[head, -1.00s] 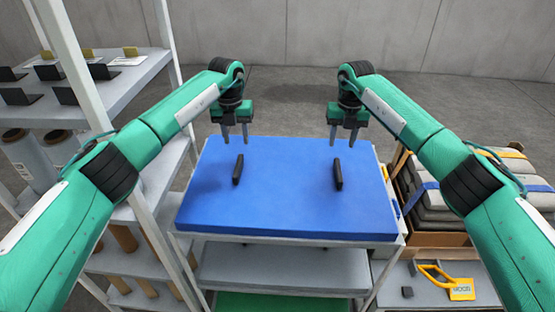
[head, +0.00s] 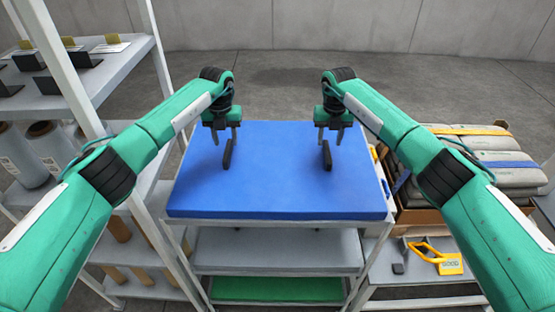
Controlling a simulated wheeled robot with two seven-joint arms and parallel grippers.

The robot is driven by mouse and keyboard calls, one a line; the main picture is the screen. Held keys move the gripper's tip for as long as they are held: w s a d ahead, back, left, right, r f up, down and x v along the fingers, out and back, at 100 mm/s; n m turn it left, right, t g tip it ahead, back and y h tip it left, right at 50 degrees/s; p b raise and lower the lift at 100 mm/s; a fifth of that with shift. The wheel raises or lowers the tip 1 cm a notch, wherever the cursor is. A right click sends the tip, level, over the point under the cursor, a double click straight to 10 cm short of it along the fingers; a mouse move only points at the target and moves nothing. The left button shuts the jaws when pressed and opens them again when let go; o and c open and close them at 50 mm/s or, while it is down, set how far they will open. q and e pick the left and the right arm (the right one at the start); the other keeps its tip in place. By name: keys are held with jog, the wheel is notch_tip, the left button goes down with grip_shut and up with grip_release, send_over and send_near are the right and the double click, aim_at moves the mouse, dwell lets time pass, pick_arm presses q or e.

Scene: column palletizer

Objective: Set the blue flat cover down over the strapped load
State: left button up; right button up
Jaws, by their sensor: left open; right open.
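The blue flat cover (head: 277,190) lies flat on the top of a shelved rack in the middle of the head view. The strapped load (head: 480,150), grey sacks with a yellow and a blue strap, sits at the right, partly hidden by my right arm.
Below the cover are a grey shelf slab (head: 277,249) and a green one (head: 277,290). A shelving unit (head: 75,90) with small dark items stands at the left. A yellow-handled tool (head: 440,260) lies on a low shelf at the right. Open floor lies behind the rack.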

aim_at(227, 149)
pick_arm(q)
jog(key=shift+f, duration=2.75)
pick_arm(e)
jog(key=shift+f, duration=2.75)
pick_arm(q)
jog(key=shift+c, duration=0.2)
pick_arm(e)
jog(key=shift+c, duration=0.2)
pick_arm(q)
grip_shut()
pick_arm(e)
grip_shut()
pick_arm(q)
jog(key=shift+r, duration=0.1)
pick_arm(e)
jog(key=shift+r, duration=0.1)
